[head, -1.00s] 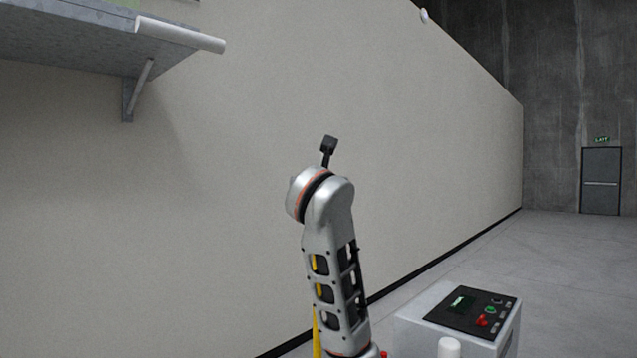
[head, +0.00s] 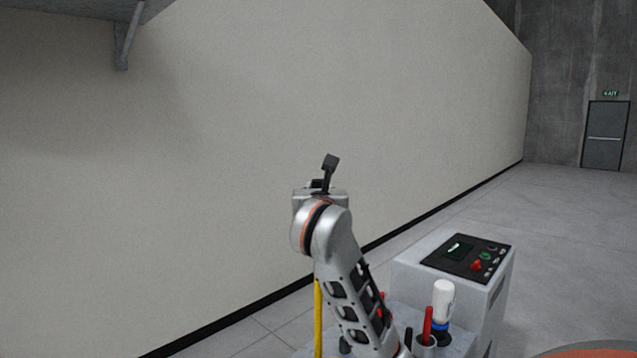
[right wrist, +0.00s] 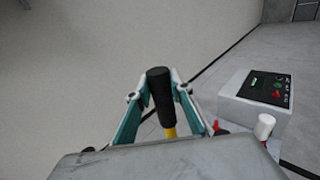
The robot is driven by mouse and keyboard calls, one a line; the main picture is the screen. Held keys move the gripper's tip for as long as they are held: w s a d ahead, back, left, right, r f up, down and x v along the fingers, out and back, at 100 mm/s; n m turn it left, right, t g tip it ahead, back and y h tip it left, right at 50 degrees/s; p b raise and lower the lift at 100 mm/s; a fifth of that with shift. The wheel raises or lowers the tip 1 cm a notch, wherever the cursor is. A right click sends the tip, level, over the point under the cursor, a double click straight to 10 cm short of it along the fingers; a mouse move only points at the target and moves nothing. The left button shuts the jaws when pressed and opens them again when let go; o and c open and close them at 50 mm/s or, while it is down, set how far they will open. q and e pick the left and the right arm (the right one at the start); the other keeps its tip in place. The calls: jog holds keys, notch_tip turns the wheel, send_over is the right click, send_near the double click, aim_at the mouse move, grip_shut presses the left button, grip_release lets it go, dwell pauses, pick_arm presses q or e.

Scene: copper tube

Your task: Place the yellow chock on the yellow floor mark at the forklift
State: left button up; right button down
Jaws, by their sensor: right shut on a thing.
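In the right wrist view my right gripper (right wrist: 156,92) has its teal fingers on either side of a black grip (right wrist: 160,92) on a yellow shaft (right wrist: 170,132). It is shut on this handle, which I take for the yellow chock's. In the head view a thin upright yellow pole (head: 318,318) shows beside my right arm; my wrist hides the gripper's fingers there. The chock's lower end is out of sight. The yellow floor mark and the forklift are not in view. My left gripper is not in view.
A grey cabinet with a control panel (head: 467,258) stands at the right, with a white-topped tool (head: 443,300) and a red-handled one (head: 427,325) before it. A long pale wall (head: 240,140) fills the left. Open floor (head: 560,225) leads to an exit door (head: 605,137).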

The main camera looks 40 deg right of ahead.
jog(key=shift+s+f, duration=0.1)
jog(key=shift+f, duration=1.05)
jog(key=c, duration=1.8)
grip_release()
jog(key=shift+a+f, duration=0.1)
jog(key=shift+f, duration=0.15)
